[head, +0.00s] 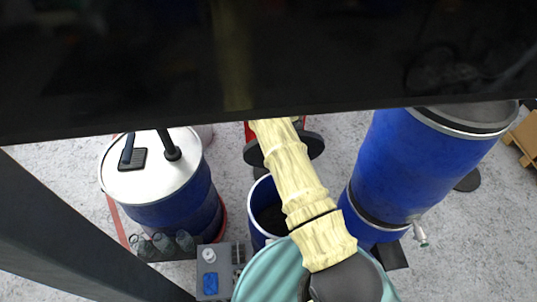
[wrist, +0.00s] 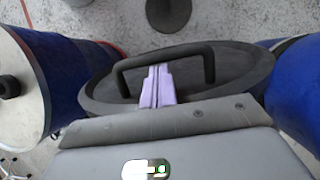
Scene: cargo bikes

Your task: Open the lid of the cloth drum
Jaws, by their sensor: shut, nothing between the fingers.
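In the wrist view a round dark lid (wrist: 235,72) with an arched black handle (wrist: 170,53) lies ahead of my gripper (wrist: 157,68). I take it to be the cloth drum's lid; no label shows. The lilac fingers are shut and empty. Their tips overlap the space under the handle's bar; whether they touch it I cannot tell. The near part of the lid is hidden by my gripper body. In the head view a blue drum (head: 257,222) with a dark top stands at the centre, partly behind my arm. My gripper cannot be made out there.
A blue drum with a white lid (head: 125,182) and black fittings stands at the left. A larger blue drum (head: 400,170) stands close at the right. A grey tray (head: 213,258) and several glass jars (head: 165,243) sit near the left drum. A dark panel covers the head view's top.

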